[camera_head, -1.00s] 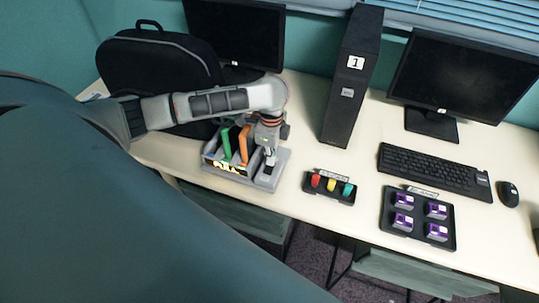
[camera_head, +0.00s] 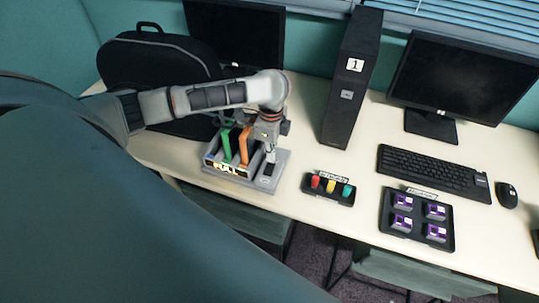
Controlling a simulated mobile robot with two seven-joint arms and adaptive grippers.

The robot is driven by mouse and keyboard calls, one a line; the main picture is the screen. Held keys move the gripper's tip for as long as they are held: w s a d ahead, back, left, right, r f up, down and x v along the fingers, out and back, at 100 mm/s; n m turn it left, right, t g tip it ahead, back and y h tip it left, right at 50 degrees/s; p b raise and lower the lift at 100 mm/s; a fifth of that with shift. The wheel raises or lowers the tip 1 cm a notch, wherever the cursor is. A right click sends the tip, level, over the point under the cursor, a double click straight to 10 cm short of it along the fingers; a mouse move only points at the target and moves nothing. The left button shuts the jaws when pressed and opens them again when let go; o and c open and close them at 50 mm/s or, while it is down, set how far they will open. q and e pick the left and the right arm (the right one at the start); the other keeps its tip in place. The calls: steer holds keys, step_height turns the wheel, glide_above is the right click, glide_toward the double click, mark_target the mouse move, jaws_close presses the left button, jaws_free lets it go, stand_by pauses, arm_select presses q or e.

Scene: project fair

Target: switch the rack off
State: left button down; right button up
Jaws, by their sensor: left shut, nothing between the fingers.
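The rack (camera_head: 212,166) is a grey unit on the desk's left half, with a green board (camera_head: 226,146) and an orange board (camera_head: 244,143) upright in it. A dark switch (camera_head: 265,180) sits on the rack's right end. My left gripper (camera_head: 270,158) is shut, points down and is just above or behind that switch; whether it touches cannot be told. My left arm hides the back of the rack. My right gripper is not in view.
A small tray (camera_head: 308,192) with red, yellow and green pieces stands right of the rack. A black tray (camera_head: 418,240) with several purple blocks is farther right. A black bag (camera_head: 150,65) stands behind my arm, and a dark tower marked 1 (camera_head: 345,110) stands behind the small tray.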

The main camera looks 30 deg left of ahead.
mark_target(271, 165)
arm_select(q)
steer(key=shift+r, duration=1.95)
steer(key=s+d+f+n+t+h, duration=0.1)
steer(key=s+d+f+t, duration=0.15)
steer(key=d, duration=0.45)
steer(key=s+d+f+t+h, duration=0.1)
steer(key=s+d+f+t, duration=0.15)
steer(key=d, duration=0.45)
steer(key=s+a+r+n+t+y, duration=0.1)
steer(key=s+a+r+n+y, duration=0.2)
steer(key=s+a, duration=0.45)
steer(key=s+a+n+t+y, duration=0.1)
steer(key=s+a+n+y, duration=0.35)
steer(key=a, duration=0.65)
steer(key=d+f+n+t+h, duration=0.3)
steer(key=d+f+h, duration=0.4)
steer(key=d+f, duration=0.6)
step_height(271, 165, down, 3)
steer(key=shift+w+d+f, duration=0.1)
steer(key=shift+w+d, duration=0.25)
steer(key=shift+d, duration=0.05)
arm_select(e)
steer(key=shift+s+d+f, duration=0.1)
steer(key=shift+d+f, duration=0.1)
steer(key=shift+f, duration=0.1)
